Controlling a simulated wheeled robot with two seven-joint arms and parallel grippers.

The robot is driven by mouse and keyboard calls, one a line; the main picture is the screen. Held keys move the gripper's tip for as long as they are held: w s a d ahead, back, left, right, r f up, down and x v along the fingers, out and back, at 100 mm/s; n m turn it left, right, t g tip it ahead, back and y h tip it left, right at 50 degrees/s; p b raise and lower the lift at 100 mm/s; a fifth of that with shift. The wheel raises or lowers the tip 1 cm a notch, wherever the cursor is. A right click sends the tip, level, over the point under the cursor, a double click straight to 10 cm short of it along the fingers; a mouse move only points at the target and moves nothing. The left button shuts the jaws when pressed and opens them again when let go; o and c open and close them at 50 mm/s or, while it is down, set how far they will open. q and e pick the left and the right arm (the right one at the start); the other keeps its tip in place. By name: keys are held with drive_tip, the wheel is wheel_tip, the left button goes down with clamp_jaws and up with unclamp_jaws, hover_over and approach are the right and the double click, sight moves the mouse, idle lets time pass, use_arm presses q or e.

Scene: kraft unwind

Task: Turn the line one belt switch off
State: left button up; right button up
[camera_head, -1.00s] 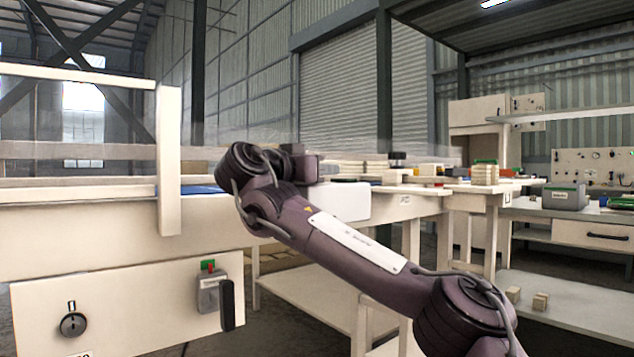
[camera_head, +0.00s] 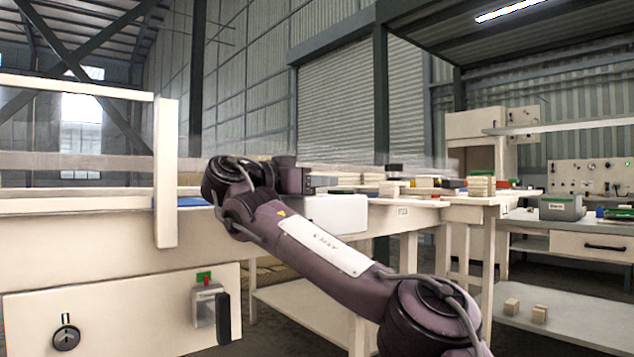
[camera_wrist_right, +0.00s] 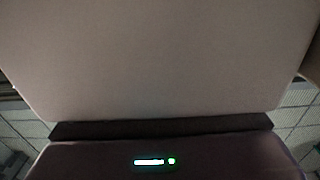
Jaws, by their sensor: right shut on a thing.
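A pale panel (camera_head: 120,322) hangs at the lower left of the head view. It carries a dark round switch (camera_head: 66,338) with an upright pointer mark above it, and a grey switch box (camera_head: 206,309) with a green and red top and a black handle. The labels are too small to read. My right gripper (camera_head: 293,178) is up and right of the panel, apart from both switches; its fingertips are hidden. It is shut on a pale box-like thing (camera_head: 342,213). A pale surface (camera_wrist_right: 160,60) fills most of the right wrist view, beyond the dark gripper edge. My left gripper is out of view.
A long pale bench with an upright post (camera_head: 166,175) runs above the panel. Benches with stacked blocks (camera_head: 481,186) and a grey-green box (camera_head: 562,207) stand at the right. Small blocks lie on a low shelf (camera_head: 575,318).

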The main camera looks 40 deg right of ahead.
drive_tip(key=o, duration=1)
drive_tip(key=shift+c, duration=0.2)
